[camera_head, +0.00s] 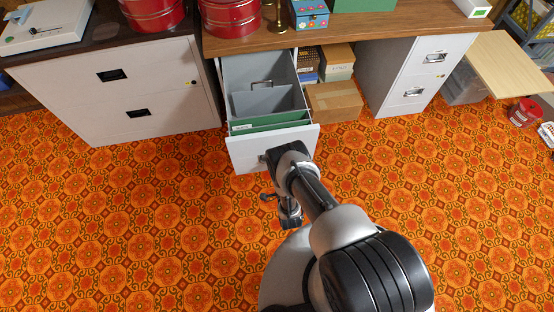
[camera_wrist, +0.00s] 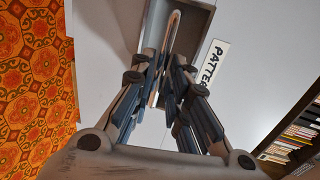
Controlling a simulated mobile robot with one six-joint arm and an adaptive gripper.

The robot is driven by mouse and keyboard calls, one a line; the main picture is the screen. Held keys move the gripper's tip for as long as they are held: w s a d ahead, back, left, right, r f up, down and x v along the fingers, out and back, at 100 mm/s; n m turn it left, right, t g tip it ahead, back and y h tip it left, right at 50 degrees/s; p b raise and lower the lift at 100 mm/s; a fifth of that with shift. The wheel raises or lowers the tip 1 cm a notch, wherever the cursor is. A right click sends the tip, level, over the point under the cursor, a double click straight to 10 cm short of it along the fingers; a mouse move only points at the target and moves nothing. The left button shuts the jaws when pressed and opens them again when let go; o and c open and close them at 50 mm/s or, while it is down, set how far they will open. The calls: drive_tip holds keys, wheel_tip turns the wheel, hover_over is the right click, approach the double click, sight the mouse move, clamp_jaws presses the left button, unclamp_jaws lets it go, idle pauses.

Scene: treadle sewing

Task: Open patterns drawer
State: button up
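The patterns drawer (camera_head: 243,145) is pulled well out of the cabinet under the wooden worktop. Its grey inside shows, with green folders (camera_head: 270,125) near the front. In the wrist view the pale drawer front (camera_wrist: 105,35) fills much of the picture, with a partly covered label (camera_wrist: 213,62) reading "PATTE". My gripper (camera_wrist: 168,75) is at the drawer front, its fingers closed in around the metal pull handle (camera_wrist: 174,22). In the head view my wrist hides the handle and fingertips.
A white two-drawer cabinet (camera_head: 150,95) stands left and another (camera_head: 412,75) stands right, both shut. Cardboard boxes (camera_head: 335,101) sit right of the open drawer. Red tins (camera_head: 230,17) stand on the worktop (camera_head: 355,27). The patterned carpet (camera_head: 120,220) in front is clear.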

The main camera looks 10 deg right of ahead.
drive_tip(key=v, duration=0.5)
drive_tip(key=shift+s+r, duration=0.1)
drive_tip(key=shift+s, duration=0.15)
